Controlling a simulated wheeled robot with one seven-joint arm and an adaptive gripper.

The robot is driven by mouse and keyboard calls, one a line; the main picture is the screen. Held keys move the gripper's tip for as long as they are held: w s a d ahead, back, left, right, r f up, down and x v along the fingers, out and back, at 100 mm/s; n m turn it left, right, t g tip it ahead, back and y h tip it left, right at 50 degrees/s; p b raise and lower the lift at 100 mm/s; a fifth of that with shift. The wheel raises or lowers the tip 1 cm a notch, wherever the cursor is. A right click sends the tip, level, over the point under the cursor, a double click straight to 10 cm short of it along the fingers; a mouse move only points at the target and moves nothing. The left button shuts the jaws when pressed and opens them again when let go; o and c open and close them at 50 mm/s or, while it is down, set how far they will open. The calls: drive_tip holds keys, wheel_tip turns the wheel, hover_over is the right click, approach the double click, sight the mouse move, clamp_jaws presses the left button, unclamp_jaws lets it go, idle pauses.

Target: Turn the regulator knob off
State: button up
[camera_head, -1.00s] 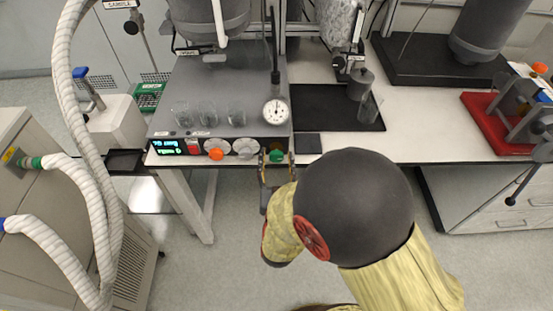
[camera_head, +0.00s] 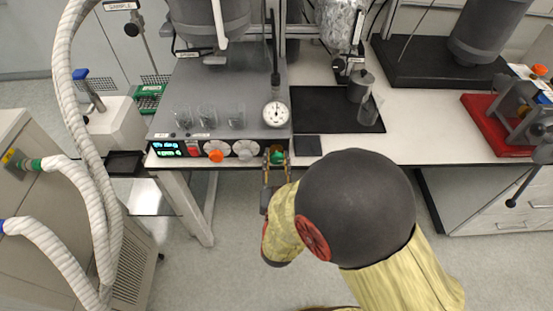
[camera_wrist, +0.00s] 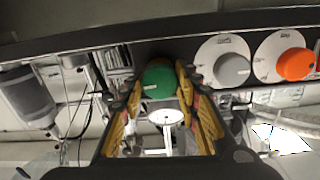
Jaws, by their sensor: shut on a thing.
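A green knob (camera_head: 277,157) sits at the right end of the front panel of the grey reactor unit (camera_head: 250,75). My gripper (camera_head: 277,163) reaches up to it from below, with one finger on each side, and is shut on it. In the wrist view the green knob (camera_wrist: 160,80) lies between the yellow-padded fingers of my gripper (camera_wrist: 162,95). The knob's sides are partly hidden by the fingers. I cannot read which label marks the regulator.
A grey knob (camera_head: 246,149) and an orange knob (camera_head: 216,155) sit to the left on the panel, near a red switch (camera_head: 193,151). A round gauge (camera_head: 276,114) stands above the green knob. Glass beakers (camera_head: 207,116) stand on the unit. The floor in front is open.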

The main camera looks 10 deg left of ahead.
drive_tip(key=shift+c, duration=0.9)
